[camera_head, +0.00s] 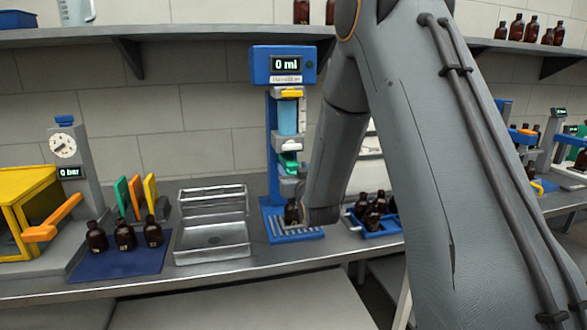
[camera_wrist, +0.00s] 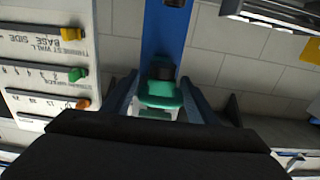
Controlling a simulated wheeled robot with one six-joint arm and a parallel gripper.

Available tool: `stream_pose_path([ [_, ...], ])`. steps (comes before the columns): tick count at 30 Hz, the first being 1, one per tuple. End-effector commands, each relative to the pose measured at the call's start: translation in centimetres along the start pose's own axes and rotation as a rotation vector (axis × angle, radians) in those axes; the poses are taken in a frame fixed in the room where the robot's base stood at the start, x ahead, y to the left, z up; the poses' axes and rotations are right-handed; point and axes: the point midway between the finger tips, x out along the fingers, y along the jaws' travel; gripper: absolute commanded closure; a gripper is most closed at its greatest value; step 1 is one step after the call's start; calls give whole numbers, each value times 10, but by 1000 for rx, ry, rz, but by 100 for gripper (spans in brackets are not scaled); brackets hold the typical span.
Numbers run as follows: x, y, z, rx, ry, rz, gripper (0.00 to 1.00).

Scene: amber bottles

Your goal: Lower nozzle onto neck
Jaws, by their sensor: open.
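The blue filling stand (camera_head: 270,120) reads "0 ml" on its display. A green part (camera_head: 289,163), apparently the nozzle carriage or its lever, sits partway down its column. An amber bottle (camera_head: 292,212) stands on the blue slotted base below, partly hidden by my arm. In the wrist view the green part (camera_wrist: 160,97) lies between the two dark fingers of my gripper (camera_wrist: 161,92), which are apart. Whether they touch it cannot be told. The nozzle tip and bottle neck are not clearly visible. My gripper is mostly hidden behind my arm in the head view.
Several amber bottles stand in a blue tray (camera_head: 377,226) right of the stand. A metal sink-like tray (camera_head: 212,250) and a blue mat (camera_head: 95,266) with 3 bottles are to the left. A white panel (camera_wrist: 45,55) with coloured sliders is close in the wrist view.

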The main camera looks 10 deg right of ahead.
Motion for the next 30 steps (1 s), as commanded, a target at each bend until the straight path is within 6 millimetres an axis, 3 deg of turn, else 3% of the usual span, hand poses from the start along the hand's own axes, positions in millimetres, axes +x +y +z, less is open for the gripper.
stream_pose_path([
  [6,0,0,0,0,0,0,47],
  [15,0,0,0,0,0,1,96],
  [23,1,1,11,0,-1,1,96],
  [30,1,1,44,1,-2,2,96],
])
